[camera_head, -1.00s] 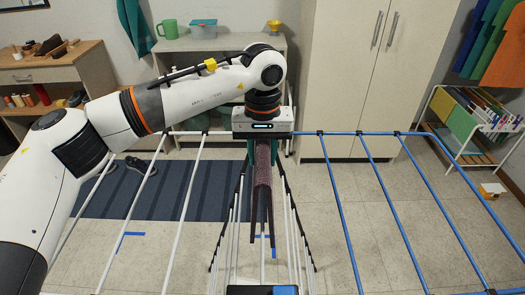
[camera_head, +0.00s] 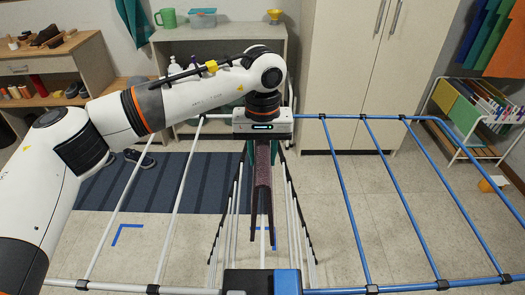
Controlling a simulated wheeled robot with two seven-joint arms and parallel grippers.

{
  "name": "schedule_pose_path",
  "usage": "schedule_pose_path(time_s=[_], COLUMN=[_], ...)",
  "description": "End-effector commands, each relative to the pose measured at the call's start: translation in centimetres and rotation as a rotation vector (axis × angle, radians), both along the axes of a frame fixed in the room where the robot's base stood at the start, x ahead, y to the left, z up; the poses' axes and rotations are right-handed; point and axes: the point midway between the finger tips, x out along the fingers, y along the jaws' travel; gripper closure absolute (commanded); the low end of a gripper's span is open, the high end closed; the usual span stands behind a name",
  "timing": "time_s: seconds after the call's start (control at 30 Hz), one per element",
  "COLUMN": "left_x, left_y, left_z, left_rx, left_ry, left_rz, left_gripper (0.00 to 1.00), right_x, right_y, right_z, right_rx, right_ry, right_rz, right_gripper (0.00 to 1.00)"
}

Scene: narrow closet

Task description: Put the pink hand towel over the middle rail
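My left gripper (camera_head: 262,152) points down at the far side of the drying rack, above its middle section. A dark pink towel (camera_head: 262,175) hangs straight down from it, narrow and bunched, splitting into two tails lower down. The towel's top is between the fingers, which look closed on it, with teal parts on either side. The rack has white rails (camera_head: 178,217) on the left wing, blue rails (camera_head: 391,193) on the right wing and several thin white rails (camera_head: 297,232) in the middle. Whether the towel touches a middle rail is unclear. My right gripper is out of view.
A tall cupboard (camera_head: 350,60) and a low shelf (camera_head: 215,55) stand behind the rack. A striped blue mat (camera_head: 170,185) with dark shoes lies left. The floor between the blue rails is clear.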

Motion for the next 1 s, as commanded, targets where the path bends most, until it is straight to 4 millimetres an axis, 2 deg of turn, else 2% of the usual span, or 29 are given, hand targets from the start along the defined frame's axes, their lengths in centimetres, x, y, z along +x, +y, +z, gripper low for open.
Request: schedule_pose_path(time_s=[1.0], left_x=[0.0], left_y=[0.0], left_z=[-6.0], left_rx=[-0.001], left_ry=[-0.001], left_rz=[0.0], left_gripper=[1.0], right_x=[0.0], right_y=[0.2], right_z=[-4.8], right_rx=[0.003], right_ry=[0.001], right_rz=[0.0], right_gripper=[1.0])
